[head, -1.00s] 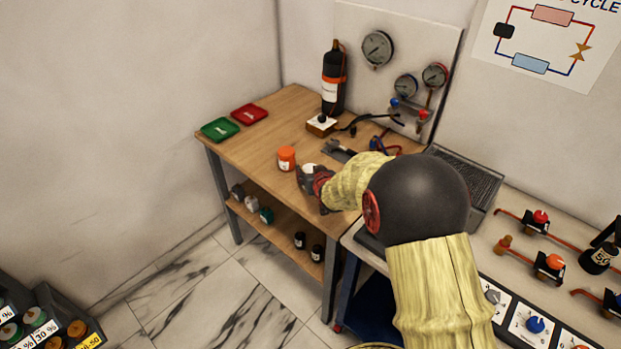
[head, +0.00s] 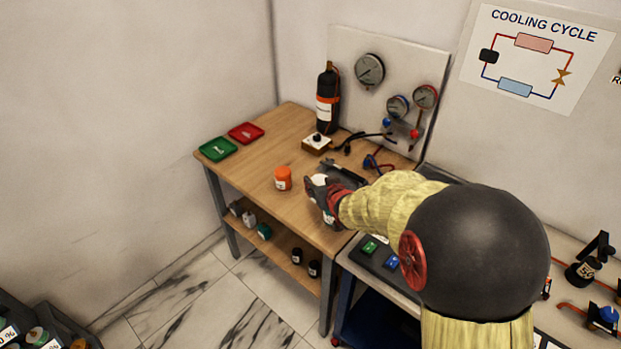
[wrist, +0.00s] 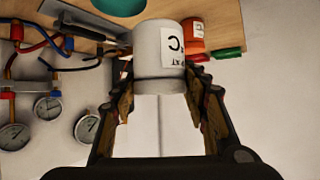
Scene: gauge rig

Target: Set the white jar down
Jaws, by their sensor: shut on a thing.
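The white jar (wrist: 158,58) with a printed label is between the two fingers of my gripper (wrist: 160,88) in the wrist view. In the head view my gripper (head: 325,188) is over the front right part of the wooden bench (head: 262,150), and it hides most of the jar, whose pale top (head: 319,180) shows. My gripper is shut on the jar. I cannot tell whether the jar's base touches the bench. An orange jar (head: 283,178) stands on the bench just left of my gripper; it also shows behind the white jar in the wrist view (wrist: 193,36).
A green tray (head: 217,149) and a red tray (head: 246,132) lie at the bench's left end. A black bottle (head: 327,98), a switch box (head: 317,143) and cables (head: 375,160) are behind. Bench between trays and orange jar is clear. Small jars (head: 264,231) stand on the lower shelf.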

